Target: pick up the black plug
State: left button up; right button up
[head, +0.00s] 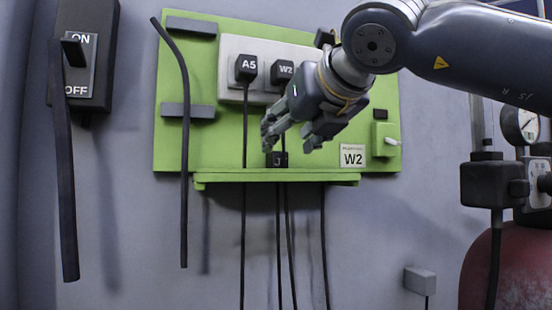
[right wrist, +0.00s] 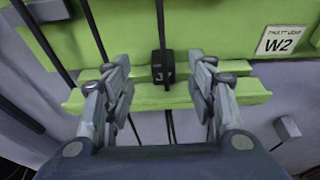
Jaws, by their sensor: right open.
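A small black plug (head: 277,159) with a pale mark stands on the green ledge (head: 220,179) at the foot of the green board. In the right wrist view the black plug (right wrist: 163,66) shows ahead, between and beyond the two fingers. My right gripper (head: 288,141) is open and empty, in front of the board and just above the plug in the head view. In the right wrist view the right gripper (right wrist: 158,85) has its fingers spread wide, one on each side of the plug and apart from it. My left gripper is not in view.
Black plugs marked A5 (head: 246,67) and W2 (head: 283,72) sit in a pale socket strip (head: 230,96) above. Cables hang past the ledge. A W2 sign (head: 353,155) is at right. A black ON/OFF switch box (head: 82,50) and a gauge (head: 527,124) flank the board.

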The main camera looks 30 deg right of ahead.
aim_at(278, 152)
jog(key=p+x, duration=0.2)
jog(key=x, duration=0.3)
jog(key=shift+w+d+f+p, duration=0.1)
jog(key=shift+d+p, duration=0.1)
jog(key=shift+p, duration=0.15)
jog(key=shift+w+f, duration=0.1)
jog(key=shift+w, duration=0.15)
jog(key=shift+s, duration=0.1)
jog(key=c, duration=1.1)
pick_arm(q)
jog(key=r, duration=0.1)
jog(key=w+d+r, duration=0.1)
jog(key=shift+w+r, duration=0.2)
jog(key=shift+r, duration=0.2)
